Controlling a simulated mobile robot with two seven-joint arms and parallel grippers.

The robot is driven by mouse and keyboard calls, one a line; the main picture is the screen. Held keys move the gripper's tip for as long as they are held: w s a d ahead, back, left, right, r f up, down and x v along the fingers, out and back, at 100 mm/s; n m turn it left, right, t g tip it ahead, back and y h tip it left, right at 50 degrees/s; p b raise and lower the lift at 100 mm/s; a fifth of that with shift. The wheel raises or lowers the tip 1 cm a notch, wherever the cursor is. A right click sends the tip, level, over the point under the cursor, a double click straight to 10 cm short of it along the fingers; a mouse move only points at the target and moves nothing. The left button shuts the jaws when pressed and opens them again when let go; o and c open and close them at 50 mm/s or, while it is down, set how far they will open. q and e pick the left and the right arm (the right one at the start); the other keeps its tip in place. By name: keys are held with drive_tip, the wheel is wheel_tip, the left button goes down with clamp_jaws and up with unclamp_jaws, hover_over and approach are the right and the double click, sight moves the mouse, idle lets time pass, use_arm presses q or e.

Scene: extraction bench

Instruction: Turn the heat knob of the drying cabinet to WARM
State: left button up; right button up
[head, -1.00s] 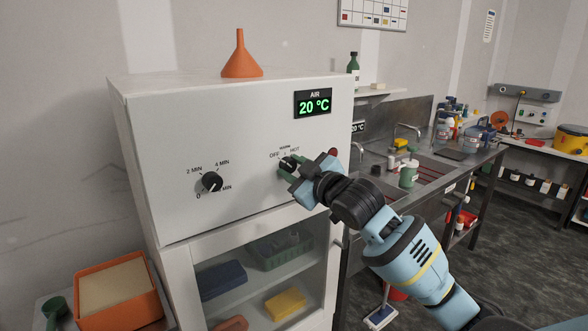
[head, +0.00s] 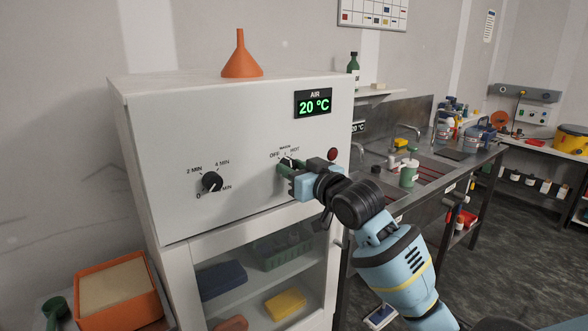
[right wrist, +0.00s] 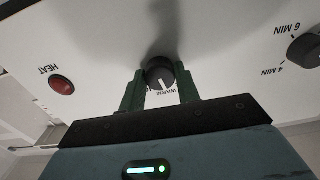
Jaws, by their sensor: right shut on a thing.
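The white drying cabinet (head: 215,130) fills the middle of the head view. Its black heat knob (head: 289,162) is on the right of the front panel, below the OFF, WARM and HOT labels, partly hidden by my gripper. My right gripper (head: 284,172) is shut on this knob. In the right wrist view, the green fingers (right wrist: 159,88) stand on both sides of the knob (right wrist: 160,72). My left gripper is not in view.
A timer knob (head: 212,182) is left on the panel. A red HEAT lamp or button (head: 333,154) is close to my right gripper. The display (head: 313,102) reads 20 °C. An orange funnel (head: 241,57) stands on top. A sink bench (head: 440,165) is at the right.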

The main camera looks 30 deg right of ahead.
drive_tip(key=shift+m, duration=0.9)
drive_tip(key=o, duration=1)
drive_tip(key=shift+s, duration=0.1)
drive_tip(key=shift+s+d, duration=0.15)
drive_tip(key=shift+s, duration=1.75)
drive_tip(key=shift+s+d, duration=0.15)
drive_tip(key=shift+s, duration=1.75)
drive_tip(key=shift+f, duration=0.1)
